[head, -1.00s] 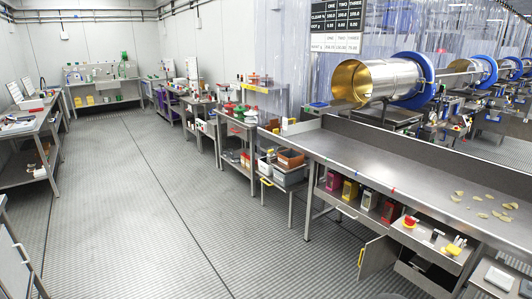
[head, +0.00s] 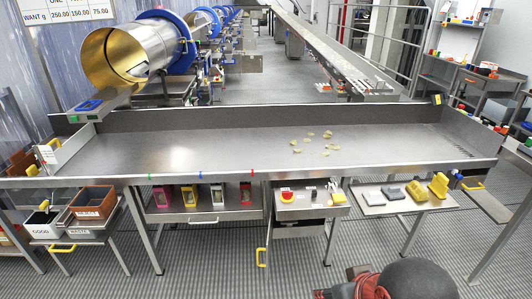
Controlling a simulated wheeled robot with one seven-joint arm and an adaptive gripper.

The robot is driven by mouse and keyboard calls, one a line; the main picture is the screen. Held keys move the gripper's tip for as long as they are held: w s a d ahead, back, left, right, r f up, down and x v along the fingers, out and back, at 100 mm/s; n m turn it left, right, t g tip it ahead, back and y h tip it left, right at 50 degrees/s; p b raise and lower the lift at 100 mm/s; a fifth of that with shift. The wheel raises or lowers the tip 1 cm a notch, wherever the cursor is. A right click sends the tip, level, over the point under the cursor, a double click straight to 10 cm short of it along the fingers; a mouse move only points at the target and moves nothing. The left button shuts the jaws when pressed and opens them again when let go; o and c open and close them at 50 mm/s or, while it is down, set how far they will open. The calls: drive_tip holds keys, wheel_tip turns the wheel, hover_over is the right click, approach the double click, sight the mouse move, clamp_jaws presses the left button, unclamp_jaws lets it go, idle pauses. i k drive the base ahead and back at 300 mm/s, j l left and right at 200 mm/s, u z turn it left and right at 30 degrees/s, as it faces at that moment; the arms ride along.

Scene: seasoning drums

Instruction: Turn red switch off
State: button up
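A red knob on a yellow base (head: 287,196) sits at the left of a small grey shelf (head: 309,210) under the front edge of the long steel table. It looks like the red switch, but its on or off position is too small to tell. A small dark upright part (head: 314,194) and a yellow item (head: 338,198) are to its right. Part of my arm, dark and rounded with a red piece, shows at the bottom right of the head view, well below and apart from the knob. My gripper's fingers are not in view.
The long steel table (head: 220,150) spans the view, with several pale pieces (head: 325,141) on it. Colored boxes (head: 190,196) stand on a shelf below. The grated floor (head: 200,265) in front is clear.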

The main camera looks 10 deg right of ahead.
sight(287, 195)
drive_tip(key=j+z, duration=0.3)
drive_tip(key=j, duration=0.35)
drive_tip(key=j+z, duration=0.35)
drive_tip(key=j, duration=0.3)
